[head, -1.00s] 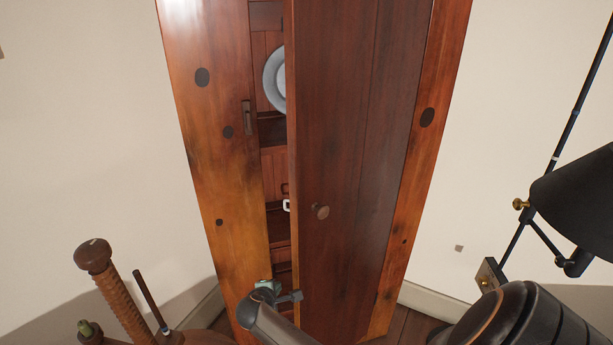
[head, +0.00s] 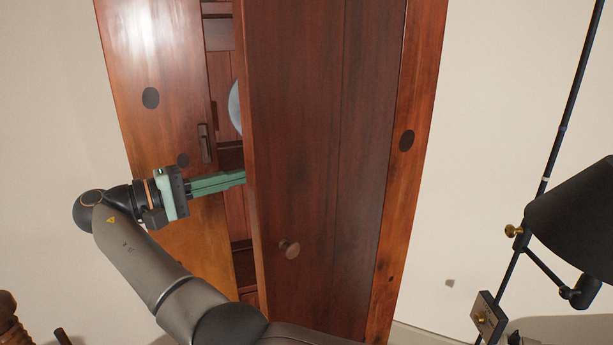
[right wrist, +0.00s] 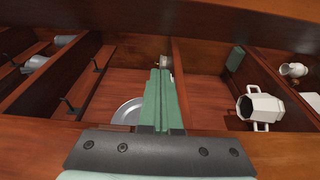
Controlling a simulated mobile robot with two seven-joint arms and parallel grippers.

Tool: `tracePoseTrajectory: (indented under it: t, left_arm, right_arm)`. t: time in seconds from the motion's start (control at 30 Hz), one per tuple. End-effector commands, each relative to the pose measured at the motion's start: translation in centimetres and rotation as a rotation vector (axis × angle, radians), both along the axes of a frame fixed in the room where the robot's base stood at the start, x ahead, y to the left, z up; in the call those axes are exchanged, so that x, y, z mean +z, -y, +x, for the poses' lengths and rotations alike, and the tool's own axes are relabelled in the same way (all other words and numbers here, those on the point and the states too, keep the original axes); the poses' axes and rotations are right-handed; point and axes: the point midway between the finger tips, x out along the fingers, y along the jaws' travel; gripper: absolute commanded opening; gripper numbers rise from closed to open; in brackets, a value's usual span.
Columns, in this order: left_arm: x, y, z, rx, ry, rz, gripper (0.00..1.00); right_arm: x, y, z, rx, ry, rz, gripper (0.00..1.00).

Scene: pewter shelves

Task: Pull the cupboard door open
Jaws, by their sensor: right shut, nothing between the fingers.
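The wooden cupboard (head: 160,60) stands against the wall, and its reddish-brown door (head: 310,150) is partly open, with a gap along its left edge. A round wooden knob (head: 289,249) sits on the door's front. My right gripper (head: 243,176), with green fingers, is shut and empty. Its fingertips are at the gap beside the door's left edge; I cannot tell whether they touch it. In the right wrist view the shut fingers (right wrist: 160,75) point into the cupboard. My left gripper is not in view.
Inside the cupboard are shelves, a grey plate (right wrist: 128,112) and a white mug (right wrist: 260,107). A black lamp (head: 575,205) is mounted at the right. Turned wooden furniture (head: 10,325) shows at the lower left.

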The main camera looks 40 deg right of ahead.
Motion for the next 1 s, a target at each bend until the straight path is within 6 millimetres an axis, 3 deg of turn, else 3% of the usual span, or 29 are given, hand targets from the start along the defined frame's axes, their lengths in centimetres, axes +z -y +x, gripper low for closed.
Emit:
tracePoseTrajectory:
  t: [0.27, 0.57, 1.0]
  left_arm:
    - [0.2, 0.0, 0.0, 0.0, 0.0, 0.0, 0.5]
    - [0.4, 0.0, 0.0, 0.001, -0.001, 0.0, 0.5]
    - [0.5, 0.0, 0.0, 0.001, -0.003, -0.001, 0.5]
  right_arm:
    - [-0.1, 3.5, -0.6, -0.003, -0.002, 0.002, 0.0]
    - [-0.1, 9.8, -1.9, -0.004, -0.003, 0.001, 0.0]
    - [-0.1, 9.8, -5.3, 0.001, -0.004, 0.001, 0.0]
